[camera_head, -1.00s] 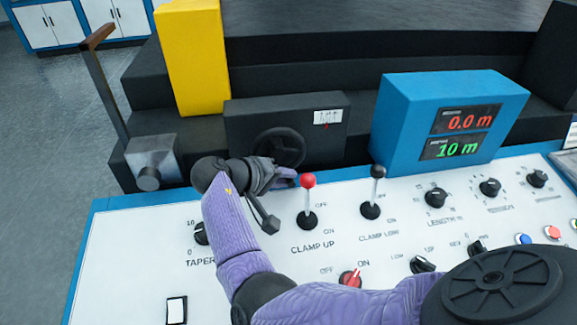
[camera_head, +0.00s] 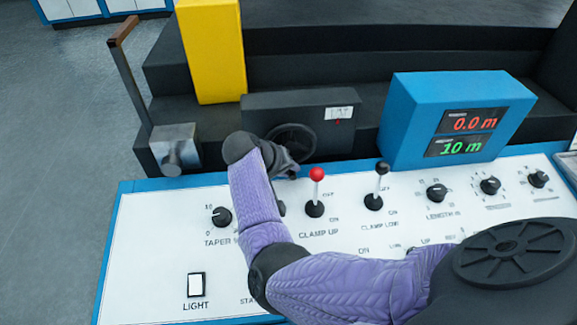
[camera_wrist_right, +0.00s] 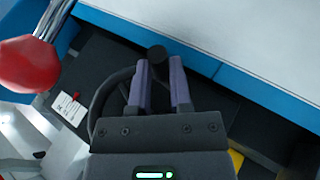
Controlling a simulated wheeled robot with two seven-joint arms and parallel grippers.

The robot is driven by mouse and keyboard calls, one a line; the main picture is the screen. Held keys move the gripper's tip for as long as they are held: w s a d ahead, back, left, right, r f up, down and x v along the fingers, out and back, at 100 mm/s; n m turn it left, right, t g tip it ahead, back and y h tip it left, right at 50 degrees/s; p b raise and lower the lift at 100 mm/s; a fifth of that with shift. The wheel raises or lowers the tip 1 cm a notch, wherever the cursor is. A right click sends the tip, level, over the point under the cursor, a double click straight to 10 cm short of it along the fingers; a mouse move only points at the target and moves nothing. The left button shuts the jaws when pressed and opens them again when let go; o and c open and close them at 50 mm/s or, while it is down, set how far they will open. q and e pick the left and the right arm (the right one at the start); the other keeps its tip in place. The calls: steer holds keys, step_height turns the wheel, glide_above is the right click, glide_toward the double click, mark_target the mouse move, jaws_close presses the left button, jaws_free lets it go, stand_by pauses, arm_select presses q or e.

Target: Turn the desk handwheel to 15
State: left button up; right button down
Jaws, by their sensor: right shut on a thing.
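The desk handwheel (camera_head: 308,137) is a dark wheel on the front of a black box behind the control desk. A white scale (camera_head: 339,113) with a small red pointer sits at the box's upper right; its marks are too small to read. My right gripper (camera_head: 290,172) is at the wheel's lower part, mostly hidden by my wrist. In the right wrist view its purple fingers (camera_wrist_right: 160,78) are shut on the handwheel's black knob (camera_wrist_right: 157,53), with the rim (camera_wrist_right: 108,92) curving beside them. The scale (camera_wrist_right: 68,108) shows there at the left. My left gripper is not in view.
The red-knobbed clamp lever (camera_head: 317,174) stands just right of my gripper, and a black-knobbed lever (camera_head: 382,168) is farther right. A blue display box (camera_head: 412,110) reads 0.0 m and 10 m. A yellow block (camera_head: 212,55) and a crank lever (camera_head: 130,80) are at the left.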

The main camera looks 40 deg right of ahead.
steer(key=c, duration=0.6)
jaws_free()
steer(key=shift+o, duration=0.3)
steer(key=w+p+v, duration=0.1)
steer(key=p+v, duration=0.1)
steer(key=v, duration=0.7)
steer(key=shift+s+a+r, duration=0.25)
steer(key=shift+s+r, duration=0.15)
steer(key=shift+s, duration=0.05)
steer(key=shift+r, duration=0.1)
